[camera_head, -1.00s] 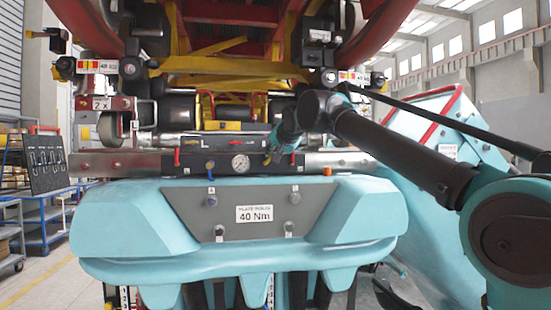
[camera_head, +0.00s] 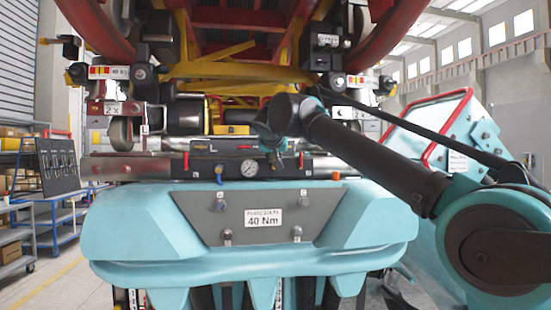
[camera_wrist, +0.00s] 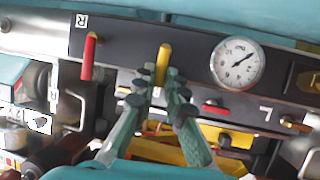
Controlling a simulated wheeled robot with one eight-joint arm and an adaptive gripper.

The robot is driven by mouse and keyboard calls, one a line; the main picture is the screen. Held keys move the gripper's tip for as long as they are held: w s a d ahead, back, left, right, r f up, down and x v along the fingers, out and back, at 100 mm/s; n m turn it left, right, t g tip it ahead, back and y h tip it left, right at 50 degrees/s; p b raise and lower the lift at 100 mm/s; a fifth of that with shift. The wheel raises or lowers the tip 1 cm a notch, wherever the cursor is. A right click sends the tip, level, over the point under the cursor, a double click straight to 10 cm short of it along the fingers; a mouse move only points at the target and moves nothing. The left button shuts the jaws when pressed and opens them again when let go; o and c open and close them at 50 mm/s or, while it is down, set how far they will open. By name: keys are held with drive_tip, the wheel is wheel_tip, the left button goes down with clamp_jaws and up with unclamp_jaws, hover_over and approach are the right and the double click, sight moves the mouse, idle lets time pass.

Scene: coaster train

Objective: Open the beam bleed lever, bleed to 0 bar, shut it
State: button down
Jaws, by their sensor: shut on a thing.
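My gripper (camera_wrist: 160,90) is shut on a yellow lever (camera_wrist: 163,62) on the dark beam panel in the wrist view. The lever's rounded end sticks out beyond the fingertips towards the top of the picture, nearly parallel to a red lever (camera_wrist: 89,58) beside the R label. The white round pressure gauge (camera_wrist: 237,63) is right of the fingers. Its dark needle slants, but I cannot read the figure. In the head view, my gripper (camera_head: 273,158) is at the panel just right of the gauge (camera_head: 250,169). The yellow lever is hard to make out there.
In the head view, a blue lever (camera_head: 219,174) and a red lever (camera_head: 186,162) are left of the gauge, and another red lever (camera_head: 301,160) is right of my gripper. The turquoise bumper (camera_head: 250,255) is below the beam. The train's wheels and frame are above.

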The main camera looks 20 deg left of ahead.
drive_tip(key=shift+f, duration=0.1)
idle(0.4)
drive_tip(key=c, duration=1.6)
unclamp_jaws()
drive_tip(key=v, duration=1.2)
drive_tip(key=shift+s, duration=0.1)
